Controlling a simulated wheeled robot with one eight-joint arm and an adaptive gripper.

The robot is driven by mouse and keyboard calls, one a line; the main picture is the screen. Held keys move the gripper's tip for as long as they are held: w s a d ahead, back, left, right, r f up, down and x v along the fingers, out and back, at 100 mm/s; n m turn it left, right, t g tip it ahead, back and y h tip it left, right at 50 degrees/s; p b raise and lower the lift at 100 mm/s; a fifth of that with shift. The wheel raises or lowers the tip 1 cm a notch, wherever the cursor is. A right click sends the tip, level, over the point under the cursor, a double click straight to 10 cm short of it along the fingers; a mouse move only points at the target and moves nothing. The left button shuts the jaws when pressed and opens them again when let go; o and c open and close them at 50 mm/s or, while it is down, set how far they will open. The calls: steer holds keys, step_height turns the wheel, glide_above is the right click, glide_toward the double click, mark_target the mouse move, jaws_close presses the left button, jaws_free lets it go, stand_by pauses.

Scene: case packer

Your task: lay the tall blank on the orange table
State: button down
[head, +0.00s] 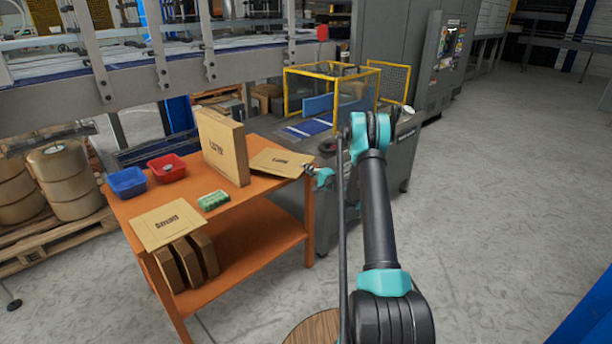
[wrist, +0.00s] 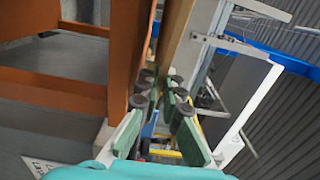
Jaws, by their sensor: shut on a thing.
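The orange table (head: 240,211) stands left of my arm, and its edge also shows in the wrist view (wrist: 119,60). A flat brown cardboard blank (head: 279,162) with dark print lies level over the table's right end. I take it for the tall blank. My gripper (head: 313,173) is at its right edge, shut on it. In the wrist view, the gripper fingers (wrist: 160,98) close around the brown blank (wrist: 177,35). A narrow gap seems to show between blank and table there; whether its far side touches is hidden.
On the table are an upright brown carton (head: 222,146) close behind the blank, another flat blank (head: 167,225), a red bin (head: 167,168), a blue bin (head: 127,182) and a green pack (head: 213,200). A yellow-framed machine (head: 330,90) stands behind. The floor at right is clear.

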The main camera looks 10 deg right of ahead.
steer(key=shift+f, duration=1.5)
steer(key=c, duration=2)
jaws_free()
